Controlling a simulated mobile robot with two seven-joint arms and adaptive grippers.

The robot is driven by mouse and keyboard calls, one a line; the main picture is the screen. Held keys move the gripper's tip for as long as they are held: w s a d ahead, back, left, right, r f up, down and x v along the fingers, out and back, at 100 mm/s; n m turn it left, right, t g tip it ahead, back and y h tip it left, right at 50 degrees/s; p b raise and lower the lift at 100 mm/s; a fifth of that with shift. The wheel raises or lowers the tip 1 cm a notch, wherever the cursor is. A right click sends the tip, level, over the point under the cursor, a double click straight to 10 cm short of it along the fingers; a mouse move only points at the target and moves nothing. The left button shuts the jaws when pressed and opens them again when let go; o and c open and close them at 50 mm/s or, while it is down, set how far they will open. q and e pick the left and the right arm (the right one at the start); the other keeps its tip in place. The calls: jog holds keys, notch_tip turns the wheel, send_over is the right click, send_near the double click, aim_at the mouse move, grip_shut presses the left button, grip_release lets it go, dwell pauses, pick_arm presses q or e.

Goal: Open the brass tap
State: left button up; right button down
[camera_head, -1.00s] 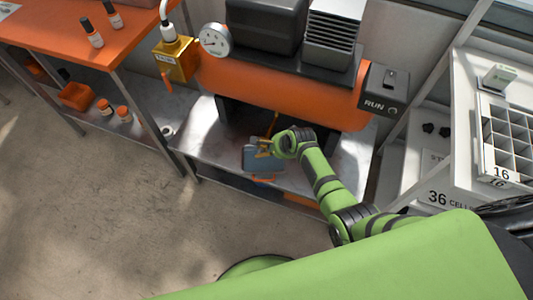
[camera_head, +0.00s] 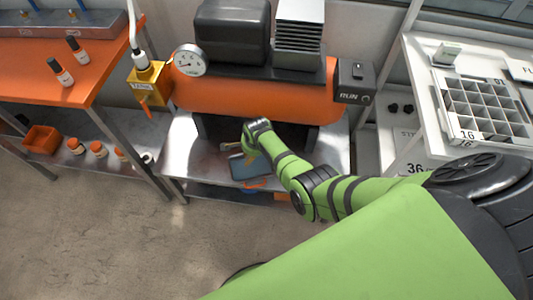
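The brass tap (camera_head: 148,80) is a yellow-gold block at the left end of the orange tank, under a white hose fitting. Its small orange lever (camera_head: 146,109) hangs downward from the block. My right arm reaches in from the right, and its wrist end is in front of the dark gap under the tank. My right gripper is mostly hidden by the wrist; small yellowish parts show by it, too unclear to tell its opening. It is well to the right of the tap, apart from it. My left gripper is not in view.
The orange tank (camera_head: 255,98) carries a gauge (camera_head: 190,60) and a RUN switch box (camera_head: 355,82). A blue-grey object (camera_head: 250,167) lies on the metal shelf below. An orange bench (camera_head: 50,72) with bottles stands left. A white table with a cell tray (camera_head: 487,104) stands right.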

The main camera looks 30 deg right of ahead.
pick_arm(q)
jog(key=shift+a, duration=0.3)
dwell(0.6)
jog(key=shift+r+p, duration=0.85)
